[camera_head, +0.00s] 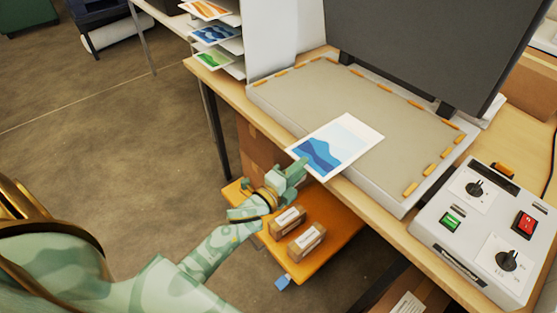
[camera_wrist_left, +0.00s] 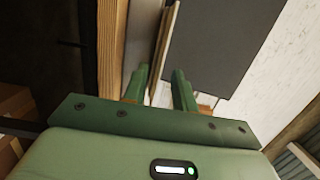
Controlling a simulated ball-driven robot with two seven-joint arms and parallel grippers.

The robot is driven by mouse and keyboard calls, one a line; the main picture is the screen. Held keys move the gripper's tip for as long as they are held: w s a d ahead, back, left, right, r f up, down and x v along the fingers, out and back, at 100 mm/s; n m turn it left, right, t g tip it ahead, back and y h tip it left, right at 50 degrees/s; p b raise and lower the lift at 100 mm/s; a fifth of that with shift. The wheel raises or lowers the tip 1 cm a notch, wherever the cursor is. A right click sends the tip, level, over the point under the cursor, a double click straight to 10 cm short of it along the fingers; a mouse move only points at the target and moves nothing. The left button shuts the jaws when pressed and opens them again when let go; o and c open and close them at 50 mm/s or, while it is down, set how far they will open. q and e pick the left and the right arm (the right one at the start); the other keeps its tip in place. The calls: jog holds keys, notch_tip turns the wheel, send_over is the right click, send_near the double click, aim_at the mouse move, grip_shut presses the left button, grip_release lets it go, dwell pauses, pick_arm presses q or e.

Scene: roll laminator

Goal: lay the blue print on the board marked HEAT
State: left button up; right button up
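The blue print (camera_head: 338,145), a white sheet with blue waves, is at the front of the wide tan board (camera_head: 400,138) with orange edge marks. Its lower left part reaches past the board's front edge over the wooden table edge. I cannot read HEAT anywhere. My left gripper (camera_head: 299,168) is at the print's lower left edge. In the left wrist view its two green fingers (camera_wrist_left: 160,78) stand apart, with a thin pale strip seen between them; I cannot tell whether that is the print. My right gripper is not in view.
A dark raised lid (camera_head: 415,45) stands behind the board. A control box (camera_head: 485,225) with knobs is at right. A rack (camera_head: 238,45) with several prints is at back left. Below, an orange shelf (camera_head: 335,240) holds two small boxes.

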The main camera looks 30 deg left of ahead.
pick_arm(q)
jog(key=v, duration=1.5)
jog(key=s+a+f+n+g+y, duration=0.15)
jog(key=s+f+n+g, duration=0.35)
jog(key=f, duration=0.8)
jog(key=s+f+n+g+y, duration=0.25)
jog(key=s+f+n, duration=0.45)
jog(key=f, duration=0.6)
jog(key=s+f+n+g, duration=0.2)
jog(key=s+f+g, duration=0.2)
jog(key=s+f, duration=0.3)
jog(key=s+f+n+g, duration=0.2)
jog(key=s+f+g, duration=0.3)
jog(key=s, duration=0.9)
jog(key=shift+s+d+f+n, duration=0.2)
jog(key=shift+d+f+n, duration=0.25)
jog(key=shift+f, duration=0.95)
